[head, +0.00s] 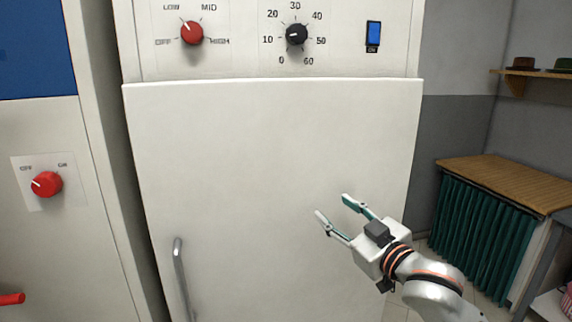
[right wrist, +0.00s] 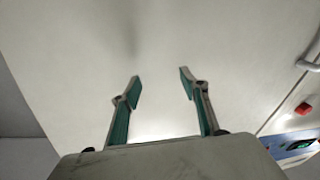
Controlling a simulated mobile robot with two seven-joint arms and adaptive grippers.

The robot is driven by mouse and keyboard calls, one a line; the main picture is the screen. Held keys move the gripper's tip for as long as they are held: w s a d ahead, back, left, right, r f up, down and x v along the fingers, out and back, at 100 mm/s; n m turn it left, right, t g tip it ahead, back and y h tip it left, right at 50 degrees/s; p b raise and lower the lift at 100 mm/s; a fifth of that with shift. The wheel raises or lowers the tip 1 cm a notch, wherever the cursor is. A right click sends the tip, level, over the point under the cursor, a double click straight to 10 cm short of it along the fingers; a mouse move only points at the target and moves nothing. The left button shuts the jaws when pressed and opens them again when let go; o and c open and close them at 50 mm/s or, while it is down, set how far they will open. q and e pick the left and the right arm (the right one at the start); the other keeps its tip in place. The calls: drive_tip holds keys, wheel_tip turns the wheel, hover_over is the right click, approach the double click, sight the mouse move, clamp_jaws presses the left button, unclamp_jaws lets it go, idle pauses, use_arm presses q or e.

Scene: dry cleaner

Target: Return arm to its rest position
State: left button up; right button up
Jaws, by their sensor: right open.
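My right gripper (head: 334,208) is in front of the lower right part of a white machine door (head: 260,150). Its two fingers are spread apart with nothing between them. In the right wrist view the open fingers (right wrist: 160,80) show against the pale door surface, and I cannot tell how far off the door is. The right arm comes in from the lower right. My left gripper does not show in either view.
The door has a metal handle (head: 181,280) at its lower left. Above it are a red knob (head: 192,33), a black dial (head: 297,35) and a blue switch (head: 373,34). A wooden-topped counter (head: 510,181) with a green curtain (head: 480,235) stands right, below a shelf (head: 545,73).

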drive_tip(key=s+d+f+m+g+h, duration=0.15)
drive_tip(key=s+f, duration=0.35)
drive_tip(key=f, duration=0.8)
drive_tip(key=s+d+f+m+g+h, duration=0.15)
drive_tip(key=s+f, duration=0.25)
drive_tip(key=f, duration=1)
drive_tip(key=s+d+f+m+g+h, duration=0.1)
drive_tip(key=s+d+f, duration=0.1)
drive_tip(key=s+f, duration=0.8)
drive_tip(key=s+d+f+g+h, duration=0.1)
drive_tip(key=s+d+f, duration=0.2)
drive_tip(key=s+f, duration=0.6)
drive_tip(key=shift+s+d+f+m+g, duration=0.3)
drive_tip(key=shift+s+f+m, duration=0.1)
drive_tip(key=shift+s, duration=0.7)
